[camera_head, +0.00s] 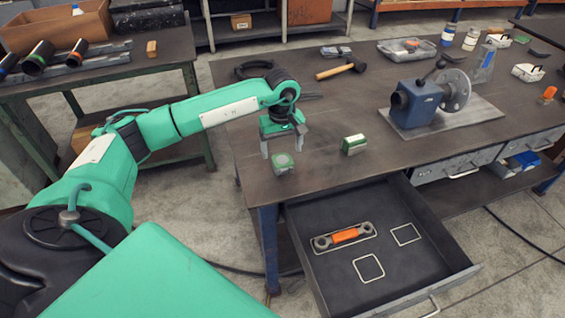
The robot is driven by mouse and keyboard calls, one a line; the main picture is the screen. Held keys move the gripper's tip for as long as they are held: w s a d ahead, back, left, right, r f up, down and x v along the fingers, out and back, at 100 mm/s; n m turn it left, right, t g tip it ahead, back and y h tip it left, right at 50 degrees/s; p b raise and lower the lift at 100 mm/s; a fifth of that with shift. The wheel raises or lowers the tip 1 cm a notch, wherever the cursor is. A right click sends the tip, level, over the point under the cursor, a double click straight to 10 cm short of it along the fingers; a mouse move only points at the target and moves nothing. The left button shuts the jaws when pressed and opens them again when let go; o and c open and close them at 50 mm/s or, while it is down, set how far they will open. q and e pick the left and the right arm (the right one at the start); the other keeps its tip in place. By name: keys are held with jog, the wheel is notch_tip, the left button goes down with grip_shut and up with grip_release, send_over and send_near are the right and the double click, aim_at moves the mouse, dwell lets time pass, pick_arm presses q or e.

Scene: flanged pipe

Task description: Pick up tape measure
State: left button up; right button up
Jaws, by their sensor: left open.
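A small squarish green and grey object with a round face, which looks like the tape measure (283,163), lies near the front left edge of the workbench (330,110). My left gripper (283,149) is open, pointing down over the bench. Its fingers show just behind and above this object in the picture; I cannot tell the exact gap, and nothing is seen between them. A second small green and white block (354,145) sits on the bench to the right. My right gripper is not in view.
An open drawer (440,260) juts out below the bench front, with an orange-and-grey tool (342,236) in one white outline and two empty square outlines.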

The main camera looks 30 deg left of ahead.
aim_at(283, 160)
pick_arm(q)
jog(key=shift+f, duration=0.3)
notch_tip(283, 160, down, 4)
jog(key=shift+s+d+r+p, duration=0.1)
jog(key=shift+d+r+p, duration=0.1)
jog(key=shift+p, duration=0.7)
jog(key=shift+f, duration=0.5)
jog(key=c, duration=1.2)
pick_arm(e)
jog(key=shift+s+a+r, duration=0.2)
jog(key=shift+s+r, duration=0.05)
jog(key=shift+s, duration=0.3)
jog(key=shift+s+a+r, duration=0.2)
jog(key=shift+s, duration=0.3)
pick_arm(q)
jog(key=shift+r, duration=0.15)
